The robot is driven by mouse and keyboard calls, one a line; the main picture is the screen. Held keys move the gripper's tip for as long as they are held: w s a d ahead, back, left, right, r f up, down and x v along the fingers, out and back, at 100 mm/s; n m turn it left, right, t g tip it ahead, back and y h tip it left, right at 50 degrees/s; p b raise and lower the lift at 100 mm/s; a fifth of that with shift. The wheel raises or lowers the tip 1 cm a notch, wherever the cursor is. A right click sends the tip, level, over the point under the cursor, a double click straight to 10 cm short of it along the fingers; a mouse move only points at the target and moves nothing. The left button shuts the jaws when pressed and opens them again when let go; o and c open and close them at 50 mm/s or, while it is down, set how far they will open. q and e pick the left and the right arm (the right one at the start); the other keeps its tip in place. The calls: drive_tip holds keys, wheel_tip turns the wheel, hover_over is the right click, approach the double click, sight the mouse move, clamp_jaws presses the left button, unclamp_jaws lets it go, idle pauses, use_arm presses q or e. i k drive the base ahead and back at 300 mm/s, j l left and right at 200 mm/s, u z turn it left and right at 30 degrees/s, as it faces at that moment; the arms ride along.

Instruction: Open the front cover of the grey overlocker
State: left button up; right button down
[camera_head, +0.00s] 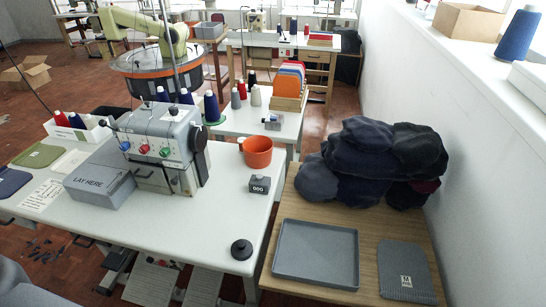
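The grey overlocker (179,135) stands on the white table (205,226), left of the middle of the head view. Red, green and blue dials sit in a row on its upper front. Its front cover (151,182) is the grey panel below the dials, with a small dark handle near its top. The cover looks upright against the machine's front, though its lower left is partly hidden by a grey block (101,186) marked "LAY HERE". Neither of my grippers shows in this view.
An orange pot (257,152), a small dark block (260,184) and a black knob-like disc (241,250) stand right of the overlocker. The table's front middle is clear. A wooden table at right holds a grey tray (316,281) and dark caps (366,164).

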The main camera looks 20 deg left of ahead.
sight(144, 174)
drive_tip(key=u, duration=1.5)
